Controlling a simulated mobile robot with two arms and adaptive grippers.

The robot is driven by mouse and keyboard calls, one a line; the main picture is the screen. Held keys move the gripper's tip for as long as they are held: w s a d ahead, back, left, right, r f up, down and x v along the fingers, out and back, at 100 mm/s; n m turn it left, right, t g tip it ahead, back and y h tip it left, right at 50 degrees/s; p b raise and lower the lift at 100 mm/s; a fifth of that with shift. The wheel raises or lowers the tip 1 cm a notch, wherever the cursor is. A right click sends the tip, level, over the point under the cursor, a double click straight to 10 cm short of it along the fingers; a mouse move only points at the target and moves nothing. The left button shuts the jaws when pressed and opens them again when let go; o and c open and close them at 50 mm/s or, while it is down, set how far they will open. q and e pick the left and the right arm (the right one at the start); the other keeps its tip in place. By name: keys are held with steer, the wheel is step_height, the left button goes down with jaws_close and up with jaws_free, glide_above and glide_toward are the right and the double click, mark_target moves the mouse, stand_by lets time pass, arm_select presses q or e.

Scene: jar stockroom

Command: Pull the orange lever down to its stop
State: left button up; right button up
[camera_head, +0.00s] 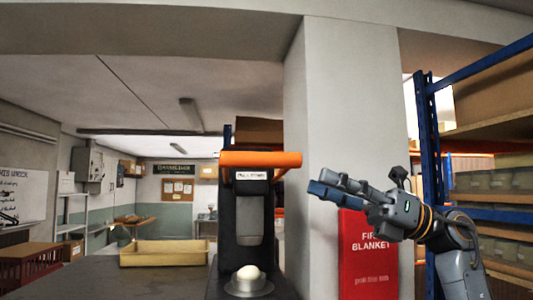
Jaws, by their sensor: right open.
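The orange lever (260,159) is a horizontal bar across the top of a dark upright machine (227,215). A white label sits on the machine just under the bar. A white dome on a round metal base (249,280) is at the machine's foot. My right gripper (328,189) is to the right of the lever and a little lower in the picture, with its fingers pointing left. It is open and empty, apart from the lever in the picture. My left gripper is not in view.
A red fire blanket box (367,255) is on the pale pillar (340,100) behind my right gripper. Blue-framed shelving (428,150) with boxes stands at the right. A shallow wooden tray (164,253) lies on the grey surface (90,280) left of the machine.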

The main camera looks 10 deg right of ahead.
mark_target(265, 161)
steer(key=p+x, duration=0.4)
steer(key=x, duration=0.6)
steer(key=shift+s+a+r+p, duration=0.1)
steer(key=shift+r+p, duration=0.05)
steer(key=shift+p, duration=0.15)
steer(key=shift+a, duration=0.5)
jaws_close()
